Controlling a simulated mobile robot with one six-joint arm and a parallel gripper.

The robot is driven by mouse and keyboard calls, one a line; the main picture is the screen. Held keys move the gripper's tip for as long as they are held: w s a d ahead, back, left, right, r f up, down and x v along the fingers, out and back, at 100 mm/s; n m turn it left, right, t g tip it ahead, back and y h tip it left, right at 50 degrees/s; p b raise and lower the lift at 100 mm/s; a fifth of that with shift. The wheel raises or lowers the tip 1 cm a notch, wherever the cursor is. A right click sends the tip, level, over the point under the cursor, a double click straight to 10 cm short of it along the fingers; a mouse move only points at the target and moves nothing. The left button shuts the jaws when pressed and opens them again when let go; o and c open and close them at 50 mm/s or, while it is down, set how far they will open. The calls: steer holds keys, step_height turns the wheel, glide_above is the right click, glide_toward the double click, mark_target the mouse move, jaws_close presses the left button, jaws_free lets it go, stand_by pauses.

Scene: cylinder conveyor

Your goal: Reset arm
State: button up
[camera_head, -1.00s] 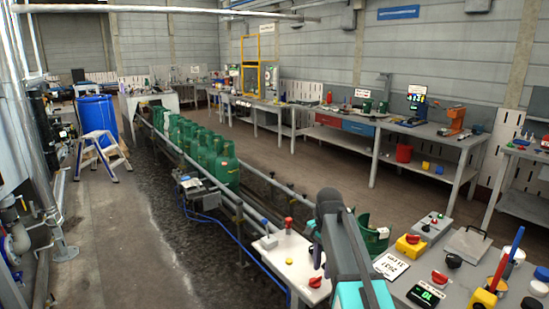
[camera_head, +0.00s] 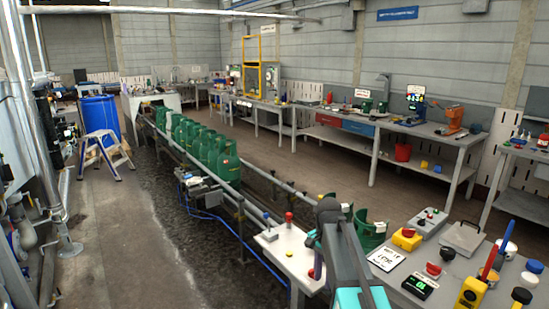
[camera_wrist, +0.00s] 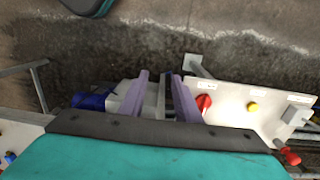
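In the head view this panel (camera_head: 284,262) lies just left of my arm, beside the conveyor.
Green gas cylinders (camera_head: 227,160) stand in a row on the conveyor. More green cylinders (camera_head: 372,232) are right of my arm. A near bench at right carries a digital display (camera_head: 420,287), a red-yellow switch (camera_head: 407,239) and tools. A blue barrel (camera_head: 99,114) and step stool (camera_head: 103,150) stand left.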

steer(key=s+f+g, duration=0.1)
steer(key=s+f, duration=0.5)
steer(key=f, duration=0.3)
steer(key=s+f+n+g, duration=0.1)
steer(key=s+f+g, duration=0.1)
steer(key=s+f, duration=0.55)
steer(key=s+f+g, duration=0.1)
steer(key=s+f, duration=0.3)
steer(key=f, duration=0.6)
steer(key=s+f+n, duration=0.5)
steer(key=s+f, duration=0.3)
steer(key=s, duration=0.4)
steer(key=s+d+f+n+g, duration=0.1)
steer(key=s+f+n, duration=0.4)
steer(key=s, duration=0.7)
steer(key=shift+f, duration=1.4)
steer(key=shift+s, duration=0.1)
steer(key=shift+c, duration=0.2)
